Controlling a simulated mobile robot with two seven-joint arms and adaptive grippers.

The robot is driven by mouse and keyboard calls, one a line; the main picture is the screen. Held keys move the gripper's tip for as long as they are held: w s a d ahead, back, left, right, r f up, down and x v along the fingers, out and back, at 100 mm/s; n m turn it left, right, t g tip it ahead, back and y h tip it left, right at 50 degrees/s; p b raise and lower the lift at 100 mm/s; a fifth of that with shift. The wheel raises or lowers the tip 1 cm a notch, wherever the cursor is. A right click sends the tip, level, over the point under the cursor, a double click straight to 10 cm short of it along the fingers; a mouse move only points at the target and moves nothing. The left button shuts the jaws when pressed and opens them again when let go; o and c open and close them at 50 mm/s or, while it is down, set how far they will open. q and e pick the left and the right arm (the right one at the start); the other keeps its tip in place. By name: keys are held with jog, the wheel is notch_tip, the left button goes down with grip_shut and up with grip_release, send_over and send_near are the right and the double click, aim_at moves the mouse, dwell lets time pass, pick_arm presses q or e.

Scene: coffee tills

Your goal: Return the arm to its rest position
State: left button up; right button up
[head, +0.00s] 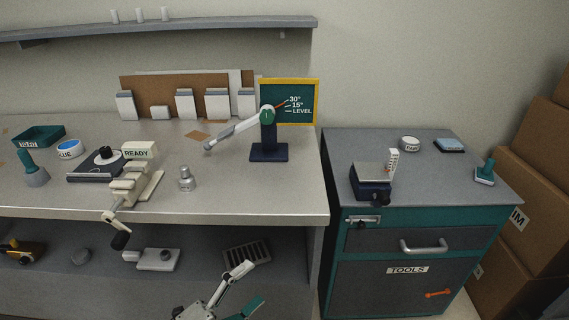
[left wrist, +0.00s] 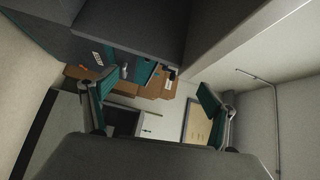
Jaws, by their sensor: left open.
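My left gripper (head: 250,287) is at the bottom of the head view, in front of the bench's lower shelf. It is open, with one teal pad visible and nothing between the fingers. Both spread fingers also show in the left wrist view (left wrist: 160,112), empty. On the bench, a pale lever arm (head: 238,126) sits on a dark blue stand (head: 269,138), its grey end sloping down to the left. Its red pointer lies near the 30° mark on a green board (head: 302,112) with 30°, 15° and LEVEL marks. My gripper is apart from the stand. My right gripper is not visible.
The bench (head: 230,195) holds a READY sign (head: 138,151), a cream stepped device (head: 129,187) with a black-ended handle overhanging the front edge, and a small metal piece (head: 187,180). A drawer cabinet (head: 400,270) stands right. A grate (head: 246,255) lies on the lower shelf.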

pick_arm(q)
jog(key=s+a+f+n+g+y+p, duration=0.1)
jog(key=s+a+f+n+y+p, duration=0.1)
jog(key=s+a+f+n+y, duration=0.3)
jog(key=s+a+f+n+g+y+p, duration=0.1)
jog(key=s+a+f+n+y, duration=0.4)
jog(key=s+n, duration=0.5)
notch_tip(320, 180, down, 3)
jog(key=a+n+p, duration=0.1)
jog(key=a+n, duration=0.1)
jog(key=n, duration=0.3)
jog(key=shift+s+a+f+n+g, duration=0.2)
jog(key=shift+s+n+g, duration=0.1)
jog(key=shift+s+n, duration=0.1)
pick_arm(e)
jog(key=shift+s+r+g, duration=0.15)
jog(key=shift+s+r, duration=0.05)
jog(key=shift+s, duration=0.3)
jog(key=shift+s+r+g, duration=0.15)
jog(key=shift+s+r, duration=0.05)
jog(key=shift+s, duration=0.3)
